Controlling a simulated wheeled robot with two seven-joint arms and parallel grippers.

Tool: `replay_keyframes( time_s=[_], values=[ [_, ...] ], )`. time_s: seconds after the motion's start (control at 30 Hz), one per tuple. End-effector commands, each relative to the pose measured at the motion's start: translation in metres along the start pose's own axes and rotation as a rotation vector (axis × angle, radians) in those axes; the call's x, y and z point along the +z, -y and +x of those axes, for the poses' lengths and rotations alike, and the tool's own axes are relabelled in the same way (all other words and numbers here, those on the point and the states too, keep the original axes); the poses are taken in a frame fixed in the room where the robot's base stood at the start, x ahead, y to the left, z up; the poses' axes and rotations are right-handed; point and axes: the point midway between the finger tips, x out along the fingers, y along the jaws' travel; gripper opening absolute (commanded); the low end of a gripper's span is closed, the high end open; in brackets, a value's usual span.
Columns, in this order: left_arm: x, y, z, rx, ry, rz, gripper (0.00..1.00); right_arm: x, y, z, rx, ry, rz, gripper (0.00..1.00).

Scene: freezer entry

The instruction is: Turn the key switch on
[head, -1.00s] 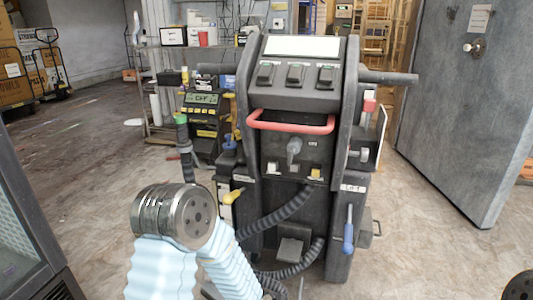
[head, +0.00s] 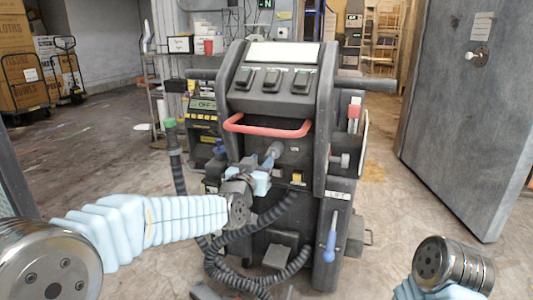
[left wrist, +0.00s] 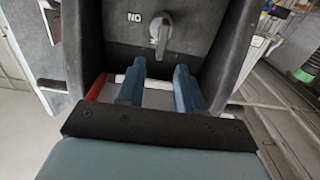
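The key switch is a grey knob on the dark front of the console (head: 243,130). In the left wrist view the key switch (left wrist: 160,34) is at top centre, beside a white label reading "ON" upside down. In the head view it is mostly hidden behind my left gripper (head: 268,158). In the left wrist view my left gripper (left wrist: 159,67) has its two blue fingers apart, with nothing between the tips. The knob appears just beyond the tips; I cannot tell whether they touch. My right gripper is out of view; only part of my right arm shows.
A red bar handle (head: 267,126) crosses the console above the switch. Black corrugated hoses (head: 262,218) hang below. A large grey door (head: 470,120) stands at right. Floor is open at left.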

Motion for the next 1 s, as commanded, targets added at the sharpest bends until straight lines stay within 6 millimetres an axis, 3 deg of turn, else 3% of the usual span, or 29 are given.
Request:
replay_keyframes(
  time_s=[0.1,0.3,0.7,0.73,0.93,1.0],
  values=[
    [-0.001,0.000,0.028,0.000,0.001,0.001,0.36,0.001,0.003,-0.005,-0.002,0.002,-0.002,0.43],
    [0.000,0.000,0.058,0.001,0.001,0.001,0.36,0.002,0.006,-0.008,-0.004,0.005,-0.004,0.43],
    [0.001,0.000,0.068,0.001,0.002,-0.001,0.36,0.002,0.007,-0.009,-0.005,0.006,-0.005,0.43],
    [0.001,0.000,0.068,0.001,0.002,-0.001,0.35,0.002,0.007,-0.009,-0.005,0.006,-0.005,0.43],
    [0.001,0.000,0.068,0.001,0.002,-0.001,0.04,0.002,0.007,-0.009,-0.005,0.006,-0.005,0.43],
    [0.001,0.000,0.068,0.001,0.002,-0.001,0.00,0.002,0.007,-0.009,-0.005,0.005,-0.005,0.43]
  ],
)
